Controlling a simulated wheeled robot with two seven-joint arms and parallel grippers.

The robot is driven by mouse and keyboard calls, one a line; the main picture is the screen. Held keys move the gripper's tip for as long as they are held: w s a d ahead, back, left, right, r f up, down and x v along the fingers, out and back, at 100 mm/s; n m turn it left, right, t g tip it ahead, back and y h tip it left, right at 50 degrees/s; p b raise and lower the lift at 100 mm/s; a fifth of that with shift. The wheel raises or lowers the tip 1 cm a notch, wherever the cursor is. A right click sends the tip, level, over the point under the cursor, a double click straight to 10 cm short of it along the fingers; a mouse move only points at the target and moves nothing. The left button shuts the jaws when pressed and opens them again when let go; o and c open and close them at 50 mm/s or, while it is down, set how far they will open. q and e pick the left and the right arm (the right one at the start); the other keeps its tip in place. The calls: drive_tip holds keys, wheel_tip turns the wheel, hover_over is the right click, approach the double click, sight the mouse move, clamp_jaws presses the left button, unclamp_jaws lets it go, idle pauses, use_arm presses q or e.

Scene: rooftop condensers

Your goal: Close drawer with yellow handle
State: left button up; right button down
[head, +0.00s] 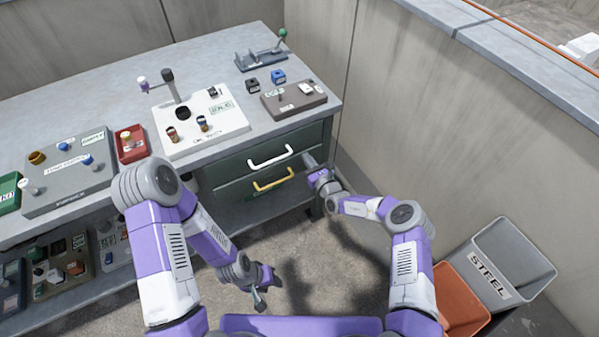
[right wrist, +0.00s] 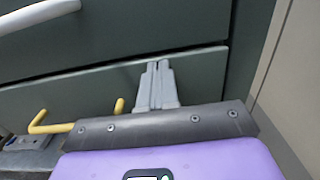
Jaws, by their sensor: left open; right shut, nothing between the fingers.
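The drawer with the yellow handle (head: 273,181) is the lower drawer (head: 225,193) in the dark green cabinet under the workbench. Its handle (right wrist: 45,123) and front (right wrist: 90,100) also show in the right wrist view. Its front looks nearly flush with the drawer above; I cannot tell whether it is fully in. My right gripper (head: 308,160) is shut and empty at the right side of the drawer fronts. Its fingertips (right wrist: 158,66) lie over the lower drawer's upper edge, right of the yellow handle; contact is unclear. My left gripper (head: 259,292) is open and empty, low above the floor.
The upper drawer has a white handle (head: 270,161). The workbench top (head: 110,82) carries several fixtures. A grey bin (head: 510,262) marked STEEL and an orange bin (head: 455,300) stand at the lower right. A wall (head: 450,130) rises close right of the cabinet.

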drive_tip(key=shift+w+a+r, duration=0.2)
drive_tip(key=shift+w+r, duration=0.1)
drive_tip(key=shift+w, duration=0.1)
